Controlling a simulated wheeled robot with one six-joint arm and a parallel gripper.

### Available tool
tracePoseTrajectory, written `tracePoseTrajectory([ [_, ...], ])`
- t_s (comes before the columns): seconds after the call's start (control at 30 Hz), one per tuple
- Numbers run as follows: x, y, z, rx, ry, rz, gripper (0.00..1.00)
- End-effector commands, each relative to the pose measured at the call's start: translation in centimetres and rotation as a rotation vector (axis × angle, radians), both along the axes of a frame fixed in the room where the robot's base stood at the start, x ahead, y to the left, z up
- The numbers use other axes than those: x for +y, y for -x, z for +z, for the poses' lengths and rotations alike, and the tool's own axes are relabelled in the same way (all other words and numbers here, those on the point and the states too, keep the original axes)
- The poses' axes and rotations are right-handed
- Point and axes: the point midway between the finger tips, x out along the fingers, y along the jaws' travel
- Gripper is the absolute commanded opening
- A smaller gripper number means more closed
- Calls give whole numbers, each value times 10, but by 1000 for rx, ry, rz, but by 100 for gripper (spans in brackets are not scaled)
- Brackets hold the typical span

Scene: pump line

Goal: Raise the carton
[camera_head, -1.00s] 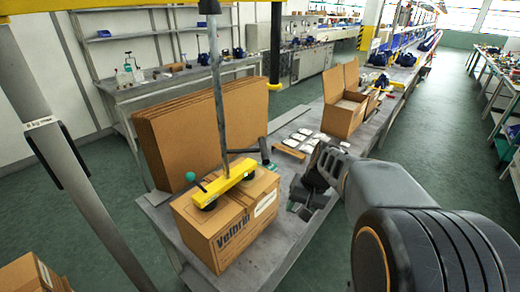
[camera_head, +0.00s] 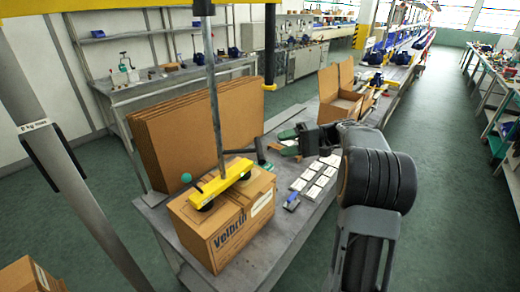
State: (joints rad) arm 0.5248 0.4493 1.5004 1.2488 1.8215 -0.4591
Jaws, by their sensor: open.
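The closed brown carton (camera_head: 213,238) with blue lettering stands on the near end of the grey bench. A yellow lifter bar (camera_head: 221,184) with dark suction cups rests on its top, hung from a grey vertical tube (camera_head: 215,100). A green ball knob (camera_head: 186,178) sits at the bar's left. A black handle (camera_head: 259,149) rises behind the bar on the right. My gripper (camera_head: 283,142) is open, its fingers pointing left just right of the handle. I cannot tell whether they touch it.
Flat cardboard sheets (camera_head: 190,130) stand behind the carton. White packets (camera_head: 318,178) and a small blue item (camera_head: 292,202) lie on the bench (camera_head: 270,250) to the right. An open box (camera_head: 340,95) stands farther along. A grey post (camera_head: 60,150) rises at left.

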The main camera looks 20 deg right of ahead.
Motion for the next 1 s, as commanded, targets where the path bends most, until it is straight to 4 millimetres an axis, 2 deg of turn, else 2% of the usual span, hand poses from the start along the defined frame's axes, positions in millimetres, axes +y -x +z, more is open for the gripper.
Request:
tracePoseTrajectory([
  [0.03, 11, -2, 0, 3, 0, 4, 49],
  [0.2, 40, -7, -6, 1, 0, 2, 49],
  [0.4, 66, -11, -12, 2, 1, 1, 49],
  [0.63, 79, -13, -16, 3, 0, -1, 49],
  [0.97, 81, -14, -17, 2, 2, -1, 49],
  [1.0, 81, -14, -17, 2, 2, 0, 45],
])
